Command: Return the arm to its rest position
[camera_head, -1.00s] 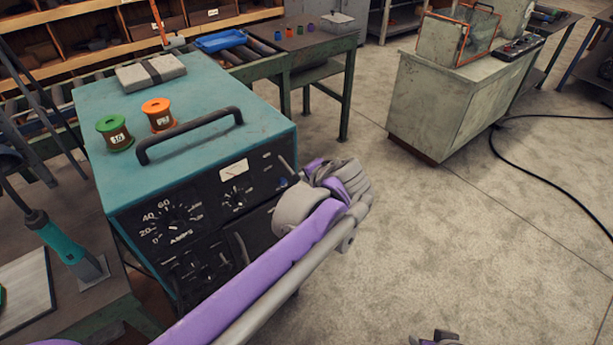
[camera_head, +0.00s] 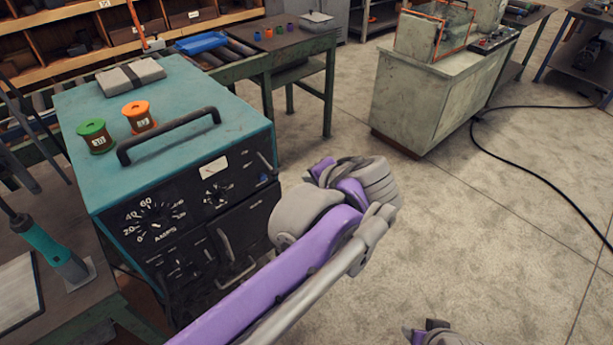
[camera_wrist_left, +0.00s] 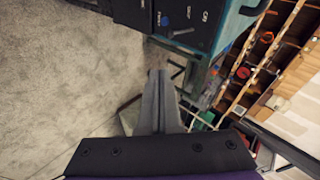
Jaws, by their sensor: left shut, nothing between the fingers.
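My left arm, with purple and grey links, reaches in from the bottom of the head view and ends in a grey bent joint in front of the teal welding machine (camera_head: 75,170). I cannot make out the fingers of this arm in the head view. In the left wrist view my left gripper (camera_wrist_left: 157,75) has its two grey fingers together with nothing between them. The machine's black front panel (camera_wrist_left: 185,15) is past the fingertips at the top, apart from them as far as I can tell. My right gripper is not recognisable in either view.
Green (camera_head: 96,137) and orange (camera_head: 138,117) spools and a grey block (camera_head: 130,76) sit on the machine, beside its black handle (camera_head: 170,136). A workbench (camera_head: 298,45) stands behind. A grey cabinet (camera_head: 410,100) is at the back right. The floor between is open, with a black cable (camera_head: 530,175).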

